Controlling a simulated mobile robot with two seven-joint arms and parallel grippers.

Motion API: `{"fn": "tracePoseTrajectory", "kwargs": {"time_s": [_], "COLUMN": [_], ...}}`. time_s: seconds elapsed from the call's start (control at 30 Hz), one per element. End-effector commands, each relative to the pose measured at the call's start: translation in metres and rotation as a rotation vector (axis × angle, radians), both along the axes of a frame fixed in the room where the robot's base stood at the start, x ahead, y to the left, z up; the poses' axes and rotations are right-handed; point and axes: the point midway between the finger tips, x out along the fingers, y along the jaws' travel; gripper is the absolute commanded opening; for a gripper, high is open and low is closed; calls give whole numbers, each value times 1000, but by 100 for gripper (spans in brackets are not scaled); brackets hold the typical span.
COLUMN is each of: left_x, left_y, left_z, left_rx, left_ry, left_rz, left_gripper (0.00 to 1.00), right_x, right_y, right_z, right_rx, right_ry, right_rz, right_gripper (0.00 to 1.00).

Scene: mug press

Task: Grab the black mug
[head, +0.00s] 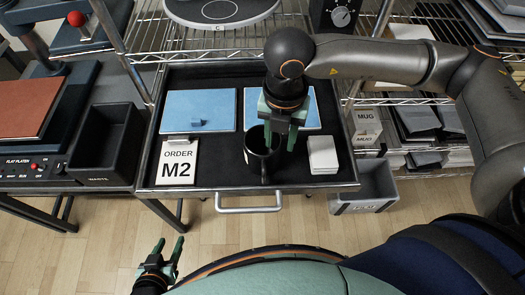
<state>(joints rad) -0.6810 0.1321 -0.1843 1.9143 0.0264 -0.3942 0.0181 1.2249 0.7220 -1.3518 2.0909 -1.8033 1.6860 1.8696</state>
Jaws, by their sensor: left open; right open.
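The black mug (262,162) stands in the open dark drawer (219,180), right of the order card. My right gripper (280,140) is over the mug, pointing down, with its green fingers open. The fingers overlap the mug's upper right part in the head view, so I cannot tell whether they touch it or straddle its wall. My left gripper (172,249) is open and empty, low in front of the drawer and well away from the mug.
Blue sheets (198,110) lie at the back of the drawer. A white stack (322,154) sits just right of the mug. An order card (179,161) reading M2 stands left. The drawer handle (248,208) sticks out in front. A black waste bin (105,143) is at left.

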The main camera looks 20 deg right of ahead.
Motion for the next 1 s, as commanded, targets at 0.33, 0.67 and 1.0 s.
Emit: {"fn": "tracePoseTrajectory", "kwargs": {"time_s": [0.33,0.67,1.0], "left_x": [0,0,1], "left_y": [0,0,0], "left_z": [10,10,10], "left_rx": [0,0,0], "left_ry": [0,0,-1], "left_rz": [0,0,0], "left_gripper": [50,50,50], "right_x": [-2,-1,-1], "right_y": [-1,0,0], "right_z": [-41,-56,-56], "right_rx": [-1,1,1], "right_ry": [4,0,0], "right_rz": [-1,1,1], "right_gripper": [41,41,8]}}
